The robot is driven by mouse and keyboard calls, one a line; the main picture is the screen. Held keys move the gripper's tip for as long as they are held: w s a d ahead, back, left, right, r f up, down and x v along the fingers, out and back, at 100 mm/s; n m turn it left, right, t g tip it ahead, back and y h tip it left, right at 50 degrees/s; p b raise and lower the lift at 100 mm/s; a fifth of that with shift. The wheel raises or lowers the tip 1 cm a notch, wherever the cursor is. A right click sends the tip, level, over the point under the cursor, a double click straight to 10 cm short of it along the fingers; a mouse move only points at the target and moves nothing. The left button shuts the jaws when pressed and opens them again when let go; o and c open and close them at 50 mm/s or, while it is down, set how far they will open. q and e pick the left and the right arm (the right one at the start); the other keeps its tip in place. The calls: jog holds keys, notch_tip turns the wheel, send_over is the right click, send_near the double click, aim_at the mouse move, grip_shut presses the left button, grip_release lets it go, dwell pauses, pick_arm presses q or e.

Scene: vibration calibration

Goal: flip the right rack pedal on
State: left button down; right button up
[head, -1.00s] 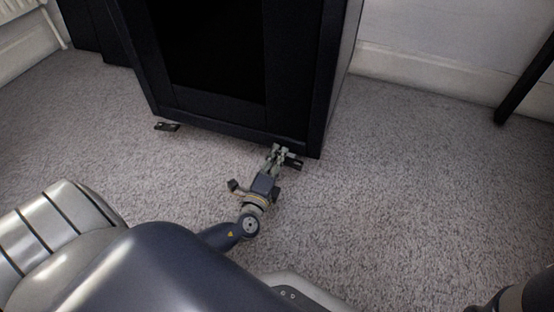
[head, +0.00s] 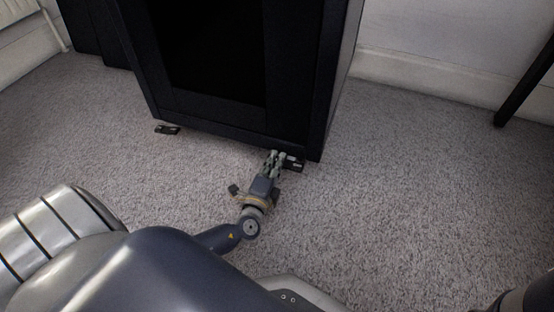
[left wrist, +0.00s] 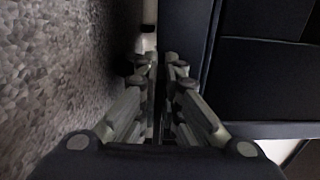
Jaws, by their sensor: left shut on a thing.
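The right rack pedal (head: 294,164) is a small dark piece low at the front right corner of the black rack (head: 230,128). My left gripper (head: 274,155) is at the pedal's left side, close to the floor, and is shut on it. The fingers hide part of the pedal, and its tilt is too small to read. In the left wrist view the gripper (left wrist: 160,70) has its fingers close together beside the rack's dark face (left wrist: 265,85); the pedal between them cannot be made out. My right gripper is not in view.
The left rack pedal (head: 167,129) sticks out at the rack's front left corner. Grey carpet (head: 400,190) is clear to the right. A white skirting board (head: 430,85) runs behind, and a dark slanted leg (head: 525,85) stands at the far right.

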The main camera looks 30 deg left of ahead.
pick_arm(q)
jog(key=shift+f+n, duration=0.2)
jog(key=shift+n, duration=0.45)
jog(key=shift+f+n, duration=0.2)
jog(key=shift+n, duration=0.45)
jog(key=c, duration=1.8)
grip_release()
jog(key=shift+o, duration=0.2)
jog(key=shift+s, duration=0.1)
jog(key=v, duration=1.1)
jog(key=shift+s+d, duration=0.2)
jog(key=shift+s, duration=0.2)
